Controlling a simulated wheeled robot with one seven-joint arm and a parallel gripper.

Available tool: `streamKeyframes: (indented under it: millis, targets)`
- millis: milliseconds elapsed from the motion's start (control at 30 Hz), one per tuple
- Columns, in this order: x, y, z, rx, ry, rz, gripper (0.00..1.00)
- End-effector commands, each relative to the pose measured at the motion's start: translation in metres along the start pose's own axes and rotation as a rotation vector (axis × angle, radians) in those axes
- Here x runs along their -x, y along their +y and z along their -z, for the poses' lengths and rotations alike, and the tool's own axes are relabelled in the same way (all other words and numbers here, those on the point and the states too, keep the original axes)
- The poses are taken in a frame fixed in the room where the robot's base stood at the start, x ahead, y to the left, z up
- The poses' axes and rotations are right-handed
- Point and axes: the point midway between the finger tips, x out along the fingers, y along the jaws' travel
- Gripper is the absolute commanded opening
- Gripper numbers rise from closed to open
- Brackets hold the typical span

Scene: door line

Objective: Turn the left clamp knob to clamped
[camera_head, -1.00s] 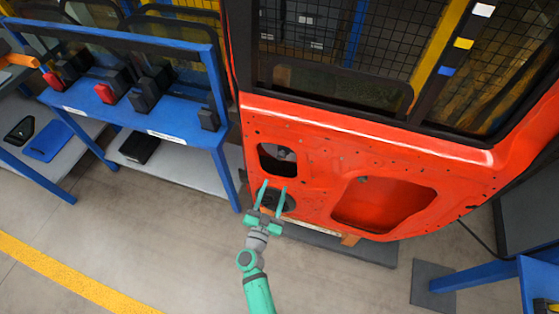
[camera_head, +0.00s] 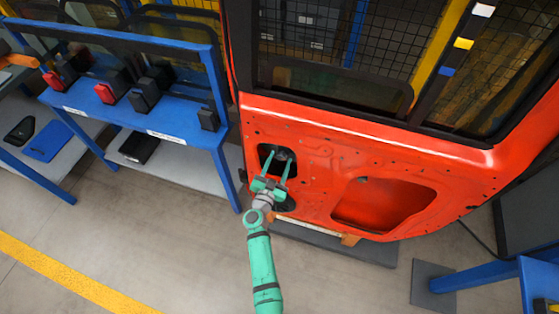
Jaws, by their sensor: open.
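The orange-red door panel (camera_head: 320,150) stands upright in front of me, with a small opening at its lower left. A small dark grey part (camera_head: 281,154), perhaps the left clamp knob, shows inside that opening. Its turn position is too small to tell. My green gripper (camera_head: 279,160) is open, with its two fingers pointing up at the opening. The grey part shows between or just behind the fingertips; I cannot tell whether they touch it. A round dark part below the opening is partly hidden by my gripper.
A blue rack (camera_head: 175,133) with red and black blocks stands left of the door. A larger opening (camera_head: 385,205) is in the door's lower right. A grey base plate (camera_head: 340,245) lies under the door. The floor (camera_head: 180,235) at front left is clear.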

Motion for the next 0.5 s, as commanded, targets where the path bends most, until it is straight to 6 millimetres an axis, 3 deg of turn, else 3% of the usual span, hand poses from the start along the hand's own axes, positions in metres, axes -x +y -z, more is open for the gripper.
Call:
streamKeyframes:
  millis: [367,400,500]
  targets:
    - [-0.0073,0.0005,0.0000,-0.001,0.000,-0.001,0.47]
    - [-0.0072,0.0004,0.0000,-0.001,0.000,-0.001,0.45]
    - [-0.0072,0.0004,0.0001,-0.001,0.000,-0.001,0.21]
